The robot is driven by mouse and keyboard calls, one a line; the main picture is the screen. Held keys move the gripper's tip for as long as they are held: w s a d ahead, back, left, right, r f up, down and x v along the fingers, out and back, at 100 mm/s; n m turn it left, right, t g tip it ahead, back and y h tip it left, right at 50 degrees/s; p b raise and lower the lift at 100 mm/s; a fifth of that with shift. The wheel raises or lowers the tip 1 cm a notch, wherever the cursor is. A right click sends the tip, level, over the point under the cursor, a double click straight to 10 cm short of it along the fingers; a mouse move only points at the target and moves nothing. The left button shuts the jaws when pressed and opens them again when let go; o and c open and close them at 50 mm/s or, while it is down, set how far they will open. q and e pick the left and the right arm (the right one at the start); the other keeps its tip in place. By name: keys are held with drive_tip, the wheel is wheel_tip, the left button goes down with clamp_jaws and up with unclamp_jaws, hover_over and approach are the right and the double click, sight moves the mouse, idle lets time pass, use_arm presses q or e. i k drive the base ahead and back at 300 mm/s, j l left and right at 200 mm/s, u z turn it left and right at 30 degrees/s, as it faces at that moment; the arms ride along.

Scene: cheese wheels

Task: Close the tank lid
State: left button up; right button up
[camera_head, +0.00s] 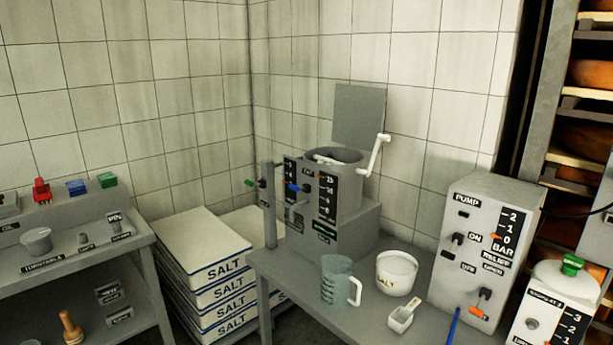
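The tank (348,205) is a grey box-shaped unit with a round open top, standing at the back of the grey table. Its lid (359,116) is a flat grey square plate standing upright behind the opening, so the tank is open. A white bent handle (375,155) sticks out at the right of the tank's top. A white bar-like part shows in the opening; the rest of the inside is hidden. Neither of my grippers is in view.
On the grey table (290,277) stand a clear jug (338,281), a salt tub (396,272), a white scoop (404,315) and a pump box (482,245). Salt sacks (212,255) are stacked at left. Cheese shelves (568,156) stand at right. Tiled walls close off the back.

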sight(359, 113)
drive_tip(key=i+j+z, duration=0.1)
drive_tip(key=z, duration=0.5)
drive_tip(key=i+j+z, duration=0.1)
drive_tip(key=j+z, duration=0.15)
drive_tip(key=j, duration=0.35)
drive_tip(key=i+j+z, duration=0.1)
drive_tip(key=j+z, duration=0.2)
drive_tip(key=j, duration=0.3)
drive_tip(key=i+j, duration=0.1)
drive_tip(key=j, duration=1.05)
drive_tip(key=i+j+z, duration=0.15)
drive_tip(key=j, duration=1.05)
drive_tip(key=k+l, duration=0.05)
